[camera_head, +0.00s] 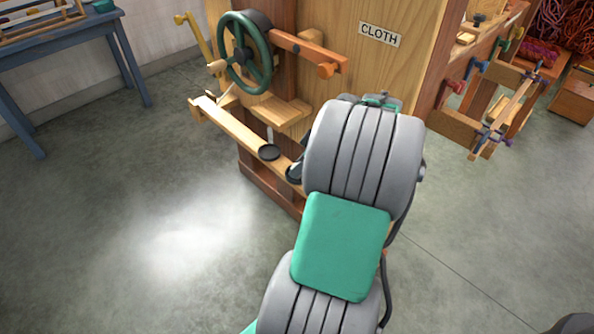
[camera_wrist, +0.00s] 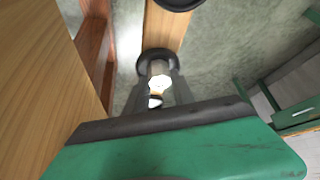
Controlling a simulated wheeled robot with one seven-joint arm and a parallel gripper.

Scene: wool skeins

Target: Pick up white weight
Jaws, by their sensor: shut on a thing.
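The white weight (camera_wrist: 158,82) shows in the wrist view as a small pale piece between the fingers of my gripper (camera_wrist: 157,92). My gripper is shut on it. The weight is at a dark round holder (camera_wrist: 146,62) on a narrow wooden beam; I cannot tell whether it still touches the holder. In the head view my own arm hides the weight and my fingertips.
The wooden beam (camera_head: 232,128) sticks out from a wooden cabinet (camera_head: 365,70) labelled CLOTH. A green handwheel (camera_head: 240,55) is above. A blue table (camera_head: 62,40) stands at left. The floor at left is clear.

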